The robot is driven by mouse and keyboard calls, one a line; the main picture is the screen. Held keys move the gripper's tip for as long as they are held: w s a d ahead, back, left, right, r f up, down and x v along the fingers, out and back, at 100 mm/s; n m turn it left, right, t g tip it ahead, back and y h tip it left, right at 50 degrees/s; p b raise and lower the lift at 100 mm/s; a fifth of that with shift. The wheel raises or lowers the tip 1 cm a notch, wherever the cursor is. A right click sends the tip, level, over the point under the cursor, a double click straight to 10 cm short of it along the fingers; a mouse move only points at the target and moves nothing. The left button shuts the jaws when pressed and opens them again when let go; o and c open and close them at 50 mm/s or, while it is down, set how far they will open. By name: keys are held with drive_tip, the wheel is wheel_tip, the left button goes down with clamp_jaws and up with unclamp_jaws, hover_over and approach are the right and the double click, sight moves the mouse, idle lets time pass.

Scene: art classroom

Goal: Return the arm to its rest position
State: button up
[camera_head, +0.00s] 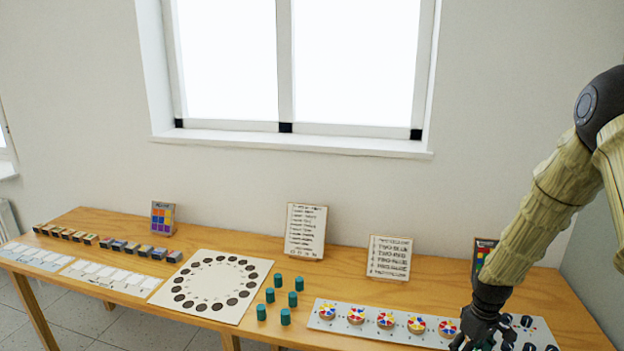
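My arm comes in from the right edge and reaches down to the right part of the long wooden table (447,292). My gripper (480,343) is dark and hangs low over the right end of a pale board (400,331) with several round colour-wheel discs (385,320). Its fingertips are small and partly lost at the bottom of the picture, so I cannot tell whether they are open or shut, or whether they touch anything.
Dark round pieces (527,321) stand beside my gripper. Several teal cylinders (293,299) stand by a square board with a ring of dark circles (214,286). Small blocks (145,250) line the left. Cards (306,231) (390,257) lean at the back, below a window (300,65).

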drive_tip(key=s+a+f+m, duration=0.1)
drive_tip(key=s+a+f, duration=0.4)
drive_tip(key=s+f, duration=0.3)
drive_tip(key=s+a+f+m, duration=0.1)
drive_tip(key=s+a+f, duration=0.4)
drive_tip(key=s+f, duration=0.2)
drive_tip(key=s+a+f+m, duration=0.1)
drive_tip(key=s+a+f, duration=0.1)
drive_tip(key=s, duration=0.5)
drive_tip(key=s+a+f+m, duration=0.1)
drive_tip(key=s+a+f, duration=0.1)
drive_tip(key=s, duration=0.6)
drive_tip(key=s+a+f+m, duration=0.1)
drive_tip(key=s+a, duration=0.3)
drive_tip(key=s, duration=0.4)
drive_tip(key=shift+a+f, duration=0.2)
drive_tip(key=shift+f, duration=0.3)
drive_tip(key=shift+s, duration=0.1)
